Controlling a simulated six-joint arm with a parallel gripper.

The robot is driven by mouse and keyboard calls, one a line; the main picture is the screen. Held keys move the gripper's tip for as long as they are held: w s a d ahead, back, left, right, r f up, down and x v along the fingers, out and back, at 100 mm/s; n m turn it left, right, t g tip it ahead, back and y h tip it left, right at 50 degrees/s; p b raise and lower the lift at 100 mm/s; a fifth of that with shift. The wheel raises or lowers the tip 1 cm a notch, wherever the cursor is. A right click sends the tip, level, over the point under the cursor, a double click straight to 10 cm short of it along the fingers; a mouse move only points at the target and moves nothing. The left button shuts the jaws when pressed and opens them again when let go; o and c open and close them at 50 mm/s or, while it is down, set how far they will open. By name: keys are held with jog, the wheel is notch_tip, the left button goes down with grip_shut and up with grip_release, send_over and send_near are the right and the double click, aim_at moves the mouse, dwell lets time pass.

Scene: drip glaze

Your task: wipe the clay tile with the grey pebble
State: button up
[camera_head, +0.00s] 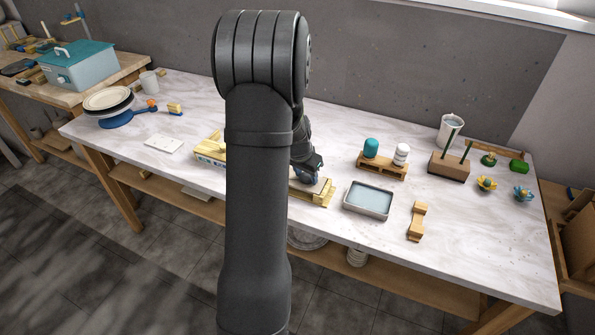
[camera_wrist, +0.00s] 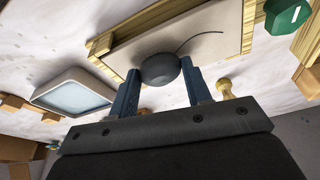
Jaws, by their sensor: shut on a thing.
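My gripper (camera_wrist: 160,78) is shut on the grey pebble (camera_wrist: 159,70), a dark rounded stone between the two blue fingertips in the wrist view. Behind it lies the pale clay tile (camera_wrist: 224,38) in a light wooden frame (camera_wrist: 103,43). A thin dark curved line runs over the tile from beside the pebble. I cannot tell whether the pebble touches the tile. In the head view my gripper (camera_head: 308,173) is low over the framed tile, just right of my arm. The arm hides much of the tile there, and the pebble cannot be made out.
A grey tray of water (camera_head: 367,200) stands right of the tile, with a wooden rest (camera_head: 417,222) beyond it. A wooden stand (camera_head: 383,167) with teal and white bottles is behind. A yellowish wooden box (camera_head: 209,150) is left of my arm. The table's front right is clear.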

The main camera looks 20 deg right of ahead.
jog(key=shift+s+d, duration=0.7)
jog(key=shift+w+a, duration=2.75)
notch_tip(320, 180, up, 8)
jog(key=shift+r, duration=0.15)
